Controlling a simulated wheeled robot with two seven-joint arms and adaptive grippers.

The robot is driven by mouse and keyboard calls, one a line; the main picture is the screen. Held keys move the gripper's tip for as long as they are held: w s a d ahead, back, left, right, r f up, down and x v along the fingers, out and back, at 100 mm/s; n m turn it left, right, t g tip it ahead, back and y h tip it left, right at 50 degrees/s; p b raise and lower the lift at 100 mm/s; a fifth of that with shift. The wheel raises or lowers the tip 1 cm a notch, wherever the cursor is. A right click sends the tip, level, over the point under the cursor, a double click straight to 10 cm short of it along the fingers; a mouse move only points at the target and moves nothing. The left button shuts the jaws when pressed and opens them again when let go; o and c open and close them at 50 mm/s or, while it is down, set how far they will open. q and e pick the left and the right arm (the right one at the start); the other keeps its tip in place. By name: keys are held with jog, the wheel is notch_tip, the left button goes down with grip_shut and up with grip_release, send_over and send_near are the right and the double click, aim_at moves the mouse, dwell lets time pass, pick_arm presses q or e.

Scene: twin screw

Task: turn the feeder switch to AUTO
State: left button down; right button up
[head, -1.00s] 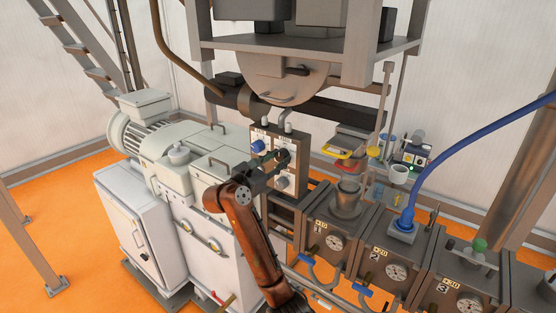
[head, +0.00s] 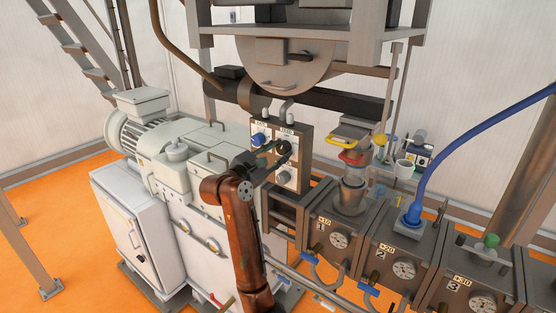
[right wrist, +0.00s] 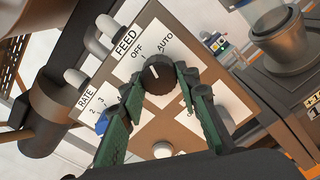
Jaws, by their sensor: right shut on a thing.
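The feeder switch is a black round knob (right wrist: 158,76) on a panel plate marked FEED, with OFF to its upper left and AUTO to its upper right in the right wrist view. Its short white mark appears to point up-left, toward OFF. My right gripper (right wrist: 160,84) has a green-padded finger on each side of the knob and is shut on it. In the head view the right gripper (head: 281,150) reaches the control panel (head: 305,150) from the left and partly covers the knob. My left gripper is not in view.
A blue knob (head: 259,139) sits left of the switch by the RATE scale, and a pale knob (head: 285,176) sits below it. Two pale posts stand at the panel's top. A large pale machine (head: 160,150) is on the left; dark feed units with gauges (head: 340,240) stand right.

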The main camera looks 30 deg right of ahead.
jog(key=m+b, duration=0.3)
jog(key=shift+w+a+f+m+b, duration=0.1)
jog(key=shift+w+f+m+b, duration=0.05)
jog(key=shift+f+m+b, duration=0.15)
pick_arm(q)
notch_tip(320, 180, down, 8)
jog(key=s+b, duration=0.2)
jog(key=b, duration=0.1)
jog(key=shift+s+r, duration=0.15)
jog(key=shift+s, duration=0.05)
pick_arm(e)
jog(key=shift+r+m, duration=0.15)
jog(key=shift+m, duration=0.85)
jog(key=shift+r+m, duration=0.15)
jog(key=shift+m, duration=0.85)
jog(key=o, duration=1.2)
jog(key=shift+r, duration=0.1)
jog(key=shift+c, duration=0.2)
jog(key=shift+a, duration=0.15)
jog(key=v, duration=1.1)
jog(key=shift+s+a, duration=0.25)
jog(key=shift+a, duration=0.05)
